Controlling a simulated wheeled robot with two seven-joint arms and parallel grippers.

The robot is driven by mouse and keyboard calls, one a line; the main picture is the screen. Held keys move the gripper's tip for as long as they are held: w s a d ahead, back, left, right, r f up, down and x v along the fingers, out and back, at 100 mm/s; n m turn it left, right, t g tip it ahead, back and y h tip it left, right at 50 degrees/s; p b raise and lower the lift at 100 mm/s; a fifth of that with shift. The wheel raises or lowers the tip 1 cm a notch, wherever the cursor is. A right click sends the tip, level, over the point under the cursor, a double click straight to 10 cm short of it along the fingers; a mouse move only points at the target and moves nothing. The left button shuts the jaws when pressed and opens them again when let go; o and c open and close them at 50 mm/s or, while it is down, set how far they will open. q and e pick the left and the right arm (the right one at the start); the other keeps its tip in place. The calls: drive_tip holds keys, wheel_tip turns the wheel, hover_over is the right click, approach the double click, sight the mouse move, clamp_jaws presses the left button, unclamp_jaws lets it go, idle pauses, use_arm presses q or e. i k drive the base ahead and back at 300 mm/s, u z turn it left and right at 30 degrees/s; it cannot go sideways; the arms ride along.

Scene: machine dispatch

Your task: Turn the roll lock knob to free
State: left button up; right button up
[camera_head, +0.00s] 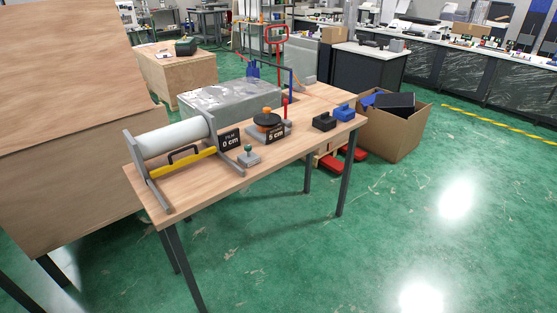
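A white roll (172,138) lies across a grey stand (135,160) at the left end of the wooden table. A yellow bar with a dark handle (184,157) runs along the front of the stand. A dark sign (229,141) reading "0 cm" stands at its right end. A small grey base with a green-topped knob (248,150) is to the right of the stand. A dark round dial with an orange knob (267,112) sits behind a "5 cm" sign (275,135). I cannot tell which is the roll lock knob, or its setting. Neither gripper is in view.
The wooden table (205,185) also holds a black block (324,122) and a blue block (344,113). A wrapped grey block (210,97) is behind. An open cardboard box (398,135) stands at the right. The green floor in front is clear.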

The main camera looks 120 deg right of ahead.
sight(248, 148)
drive_tip(key=z, duration=3.65)
